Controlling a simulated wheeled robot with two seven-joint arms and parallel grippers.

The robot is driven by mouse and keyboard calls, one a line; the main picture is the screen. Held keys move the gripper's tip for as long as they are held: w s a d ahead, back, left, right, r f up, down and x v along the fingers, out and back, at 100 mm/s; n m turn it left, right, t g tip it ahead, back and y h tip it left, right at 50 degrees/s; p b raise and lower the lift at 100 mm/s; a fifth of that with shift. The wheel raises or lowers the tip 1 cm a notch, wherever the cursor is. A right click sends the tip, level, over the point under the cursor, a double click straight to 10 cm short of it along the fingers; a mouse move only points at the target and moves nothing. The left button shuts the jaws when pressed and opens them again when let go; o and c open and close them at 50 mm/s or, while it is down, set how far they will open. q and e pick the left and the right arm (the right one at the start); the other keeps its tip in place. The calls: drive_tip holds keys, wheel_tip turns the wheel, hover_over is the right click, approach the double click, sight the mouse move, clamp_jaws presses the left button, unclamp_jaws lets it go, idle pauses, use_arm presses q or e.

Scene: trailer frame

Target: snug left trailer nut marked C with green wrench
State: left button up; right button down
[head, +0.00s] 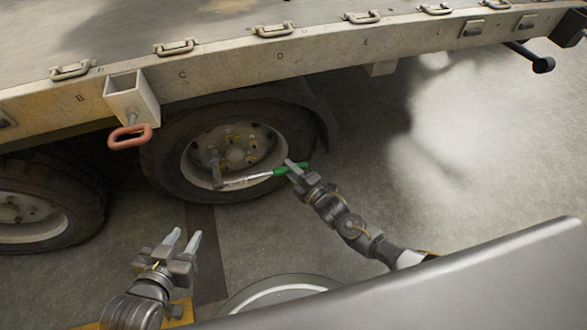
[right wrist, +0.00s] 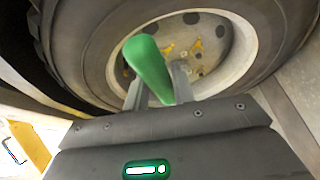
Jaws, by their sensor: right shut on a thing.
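The green wrench has a green handle (head: 280,170) and a silver shaft (head: 245,180) that reaches left across the lower part of the trailer wheel (head: 235,150). A grey upright piece (head: 215,168) at the shaft's left end stands before the hub; I cannot tell whether it sits on a nut. My right gripper (head: 295,168) is shut on the green handle, which also shows between the fingers in the right wrist view (right wrist: 150,68). Several yellowish marks show around the nuts; the nut marked C is too small to pick out. My left gripper (head: 184,241) is open and empty, low in front.
The trailer side rail (head: 230,82) carries letters, with C above this wheel. A bracket with a red loop (head: 130,137) hangs left of the wheel. Another wheel (head: 35,215) stands at far left. The floor (head: 470,150) at right is clear.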

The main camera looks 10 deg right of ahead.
drive_tip(key=shift+a+f+m+t+b, duration=0.15)
drive_tip(key=shift+f+m+b, duration=0.3)
drive_tip(key=shift+f+b, duration=0.55)
drive_tip(key=shift+a+f+m+t+b, duration=0.15)
drive_tip(key=shift+f+m+b, duration=0.45)
drive_tip(key=shift+b, duration=0.55)
drive_tip(key=shift+f, duration=0.1)
